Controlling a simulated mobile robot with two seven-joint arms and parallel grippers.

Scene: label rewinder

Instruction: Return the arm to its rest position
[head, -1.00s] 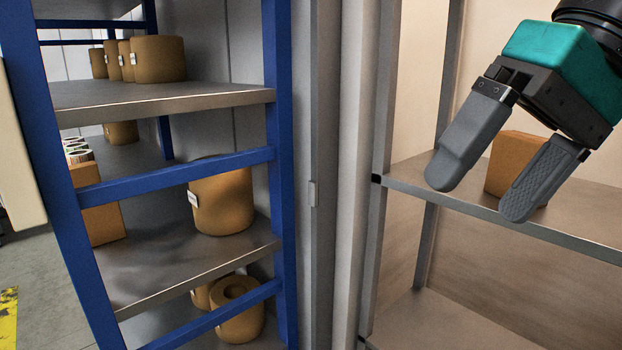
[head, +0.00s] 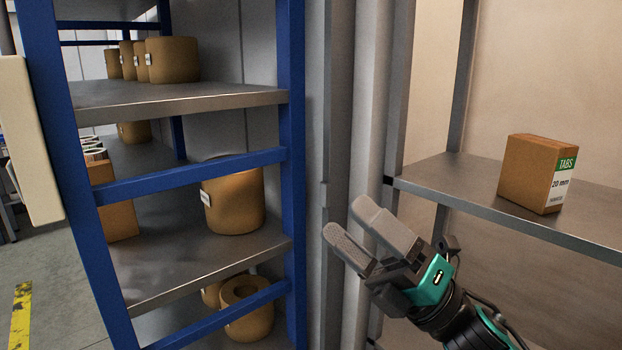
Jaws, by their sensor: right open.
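My right gripper (head: 357,228) is in the lower middle of the head view, its arm coming in from the lower right. Its two grey fingers point up and left, apart, with nothing between them. It is in front of the grey wall posts, left of and below the edge of the grey shelf (head: 470,190). A brown box labelled TABS 20 mm (head: 537,172) stands upright on that shelf, apart from the gripper. My left gripper is not in view.
A blue-framed rack (head: 288,120) on the left holds several brown rolls, among them a large one (head: 236,200) on its middle shelf. A cream panel (head: 30,140) is at the far left. Yellow floor marking (head: 20,315) shows at lower left.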

